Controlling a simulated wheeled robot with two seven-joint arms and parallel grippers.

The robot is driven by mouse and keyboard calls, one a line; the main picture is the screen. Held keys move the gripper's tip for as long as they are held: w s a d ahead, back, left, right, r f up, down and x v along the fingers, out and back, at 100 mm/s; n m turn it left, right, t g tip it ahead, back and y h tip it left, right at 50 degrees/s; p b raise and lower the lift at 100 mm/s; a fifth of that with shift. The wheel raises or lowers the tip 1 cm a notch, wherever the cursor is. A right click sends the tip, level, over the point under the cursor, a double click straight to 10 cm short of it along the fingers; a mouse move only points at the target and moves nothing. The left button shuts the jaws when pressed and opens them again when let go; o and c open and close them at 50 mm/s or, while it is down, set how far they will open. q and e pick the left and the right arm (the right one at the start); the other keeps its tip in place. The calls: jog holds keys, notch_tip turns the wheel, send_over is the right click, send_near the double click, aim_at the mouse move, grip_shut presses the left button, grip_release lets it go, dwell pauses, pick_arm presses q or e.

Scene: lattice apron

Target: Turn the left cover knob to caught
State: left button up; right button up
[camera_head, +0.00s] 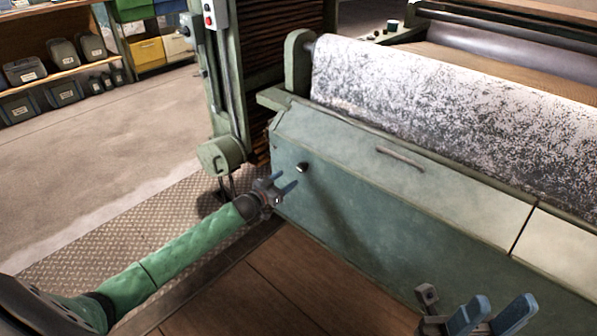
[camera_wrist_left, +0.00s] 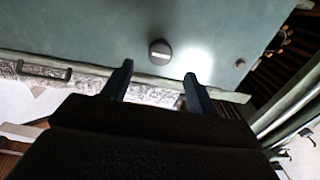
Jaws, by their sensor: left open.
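The left cover knob (camera_head: 302,167) is a small dark round knob on the green front cover (camera_head: 345,205), near its left end. In the left wrist view the knob (camera_wrist_left: 160,52) has a pale mark across its face, lying roughly level in the picture. My left gripper (camera_head: 282,184) is open and empty, just in front of the knob and a little to its left and below. In the wrist view its two fingers (camera_wrist_left: 158,72) point towards the cover, with the knob beyond and between their tips, apart from them. My right gripper (camera_head: 503,300) is open and empty at the lower right.
A handle (camera_head: 400,158) lies on the cover's upper panel, under a speckled roller (camera_head: 440,100). A green post with a control box (camera_head: 210,20) stands at the left. Shelves with bins (camera_head: 60,60) stand far left. A smaller stud (camera_wrist_left: 240,63) shows in the wrist view.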

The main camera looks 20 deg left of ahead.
aim_at(300, 170)
pick_arm(q)
jog(key=shift+b+x, duration=0.8)
jog(key=shift+x, duration=3.1)
jog(key=shift+f, duration=0.1)
jog(key=c, duration=1)
